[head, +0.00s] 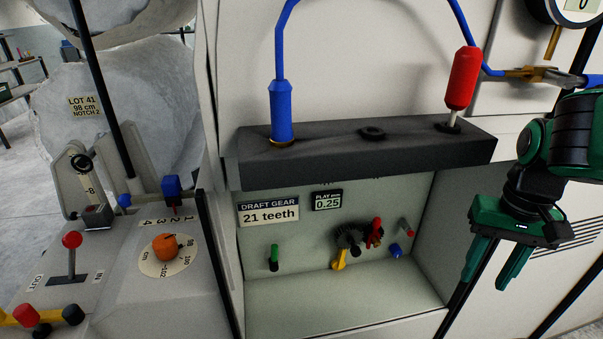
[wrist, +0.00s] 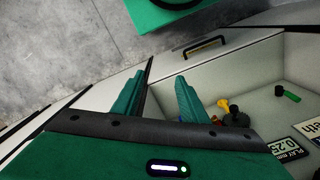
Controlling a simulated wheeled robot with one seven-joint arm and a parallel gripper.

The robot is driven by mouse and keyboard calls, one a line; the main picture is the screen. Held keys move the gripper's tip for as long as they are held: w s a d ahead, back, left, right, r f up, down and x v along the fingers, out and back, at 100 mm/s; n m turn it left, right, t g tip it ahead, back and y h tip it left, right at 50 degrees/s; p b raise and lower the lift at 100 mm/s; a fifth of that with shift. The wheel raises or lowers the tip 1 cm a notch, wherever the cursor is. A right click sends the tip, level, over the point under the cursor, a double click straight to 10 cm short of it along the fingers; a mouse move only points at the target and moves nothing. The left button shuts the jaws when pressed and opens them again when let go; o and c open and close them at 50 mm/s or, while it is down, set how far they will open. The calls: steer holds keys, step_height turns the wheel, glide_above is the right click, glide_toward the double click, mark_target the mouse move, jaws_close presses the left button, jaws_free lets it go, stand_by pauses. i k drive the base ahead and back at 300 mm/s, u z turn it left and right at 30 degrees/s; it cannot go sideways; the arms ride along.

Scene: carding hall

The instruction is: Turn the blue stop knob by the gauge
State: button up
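Several blue parts show in the head view, and I cannot tell for sure which is the stop knob. A small blue knob (head: 396,250) sits in the open recess, right of the dark gear (head: 349,236). A play readout (head: 327,199) showing 0.25 is on the recess back wall. A round dial gauge (head: 568,9), cut off at the top right, has a brass fitting with a blue part (head: 597,81) below it, partly behind my arm. My gripper (head: 487,286) is open and empty, pointing down right of the recess; its fingers also show apart in the wrist view (wrist: 158,82).
A dark ledge (head: 330,158) overhangs the recess, with a blue handle (head: 281,112) and a red handle (head: 462,78) on it. A console (head: 120,260) at the left holds an orange dial (head: 165,246) and a red-topped lever (head: 72,242). The recess front is open.

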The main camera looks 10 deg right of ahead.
mark_target(396, 251)
steer(key=z, duration=1.3)
steer(key=k, duration=1)
steer(key=u, duration=0.05)
steer(key=i, duration=0.65)
steer(key=u, duration=0.1)
